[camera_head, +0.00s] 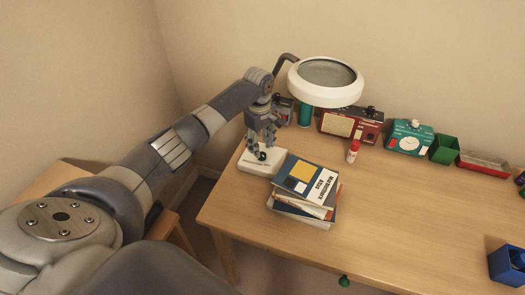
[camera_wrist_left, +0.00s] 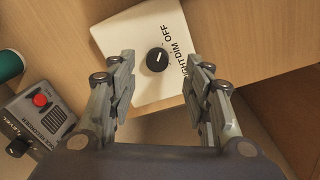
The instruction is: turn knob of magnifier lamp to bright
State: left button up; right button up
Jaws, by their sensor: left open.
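The magnifier lamp has a white ring head (camera_head: 325,82) and a pale base (camera_head: 257,168) at the table's left end. In the left wrist view, its base (camera_wrist_left: 126,35) carries a round black knob (camera_wrist_left: 157,60) with a white pointer line, angled to the upper right, roughly towards DIM. OFF and DIM are readable; the BRIGHT label is partly hidden by a finger. My left gripper (camera_head: 262,146) points down over the base. Its open fingers (camera_wrist_left: 158,78) stand either side of the knob in the wrist view, apparently not touching it. My right gripper is not in view.
A stack of books (camera_head: 305,190) stands just right of the base. A grey recorder (camera_wrist_left: 40,122) and a green cylinder (camera_wrist_left: 8,66) are close behind. The table's middle right is clear.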

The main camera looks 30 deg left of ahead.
aim_at(262, 155)
pick_arm(q)
jog(key=f, duration=0.3)
jog(key=shift+w+f, duration=0.15)
jog(key=shift+w, duration=0.1)
jog(key=shift+f, duration=0.85)
jog(key=c, duration=0.9)
jog(key=shift+c, duration=0.9)
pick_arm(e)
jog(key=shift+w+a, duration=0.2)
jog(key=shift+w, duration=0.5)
